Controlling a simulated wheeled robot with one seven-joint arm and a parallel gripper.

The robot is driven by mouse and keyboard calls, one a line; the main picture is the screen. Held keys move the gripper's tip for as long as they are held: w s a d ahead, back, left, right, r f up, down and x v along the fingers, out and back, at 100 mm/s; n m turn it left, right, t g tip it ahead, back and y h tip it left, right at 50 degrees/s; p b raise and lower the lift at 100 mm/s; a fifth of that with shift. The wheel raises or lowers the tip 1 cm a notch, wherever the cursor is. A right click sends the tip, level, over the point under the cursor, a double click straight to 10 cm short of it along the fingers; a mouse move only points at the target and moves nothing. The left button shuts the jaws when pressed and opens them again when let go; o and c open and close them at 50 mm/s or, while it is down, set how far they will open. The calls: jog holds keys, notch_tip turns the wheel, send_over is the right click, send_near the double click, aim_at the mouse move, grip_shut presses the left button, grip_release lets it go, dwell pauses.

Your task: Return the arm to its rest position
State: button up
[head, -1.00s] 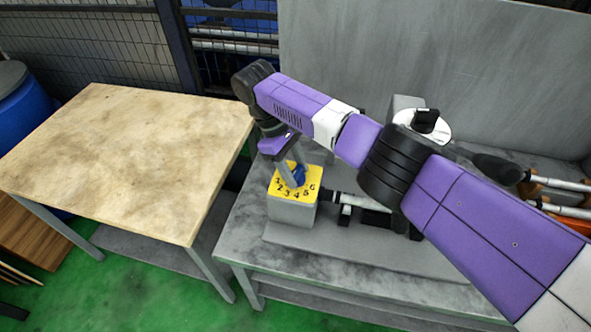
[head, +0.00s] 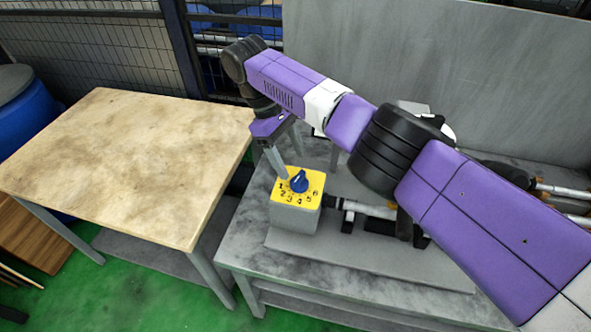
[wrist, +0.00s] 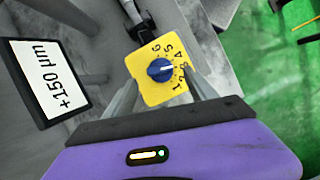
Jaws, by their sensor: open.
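My gripper (head: 283,157) is open and empty in the head view, above and just behind the yellow-topped dial box. Its two fingers also show in the wrist view (wrist: 160,95), on either side of the dial but apart from it. The blue knob (head: 299,181) stands on the yellow numbered plate (head: 283,194) of a grey box. In the wrist view the blue knob (wrist: 160,69) has a white mark pointing to the right side, toward the numbers. My purple arm stretches across the grinder from the lower right.
A grey grinder table (head: 240,245) carries the machine, with a shaft (head: 365,208) beside the dial box. A bare wooden table (head: 120,165) stands left. A display (wrist: 48,75) reads +150 µm in the wrist view. A grey panel (head: 430,70) rises behind.

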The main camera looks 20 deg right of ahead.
jog(key=shift+v, duration=0.9)
